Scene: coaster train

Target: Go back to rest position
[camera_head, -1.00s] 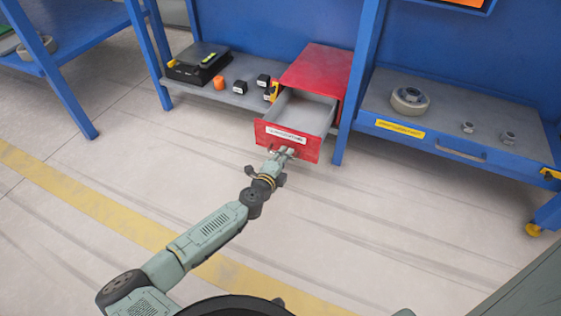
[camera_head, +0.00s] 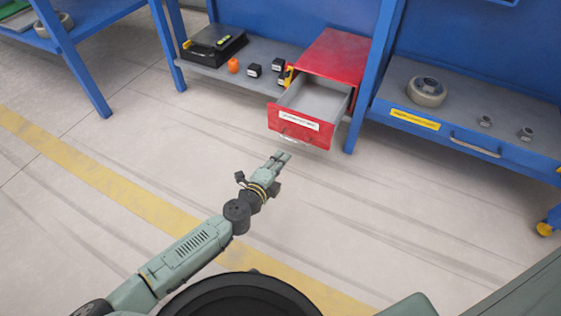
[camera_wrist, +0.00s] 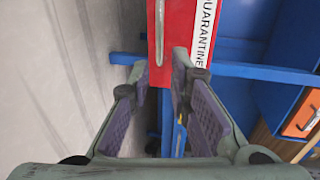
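My gripper (camera_head: 283,157) is in front of the red drawer (camera_head: 303,131), apart from it, over bare floor in the head view. In the wrist view my gripper (camera_wrist: 160,75) has its two fingers spread with a gap between them and nothing held. The drawer is pulled out of its red cabinet (camera_head: 334,55), and its inside looks empty. Its front carries a white label and a handle. In the wrist view the red front (camera_wrist: 178,35) with "QUARANTINE" on its label and its handle (camera_wrist: 159,32) lie beyond the fingertips.
A right-hand bench (camera_head: 461,119) holds a wheel (camera_head: 427,91) and two small metal parts. The floor around my arm is clear.

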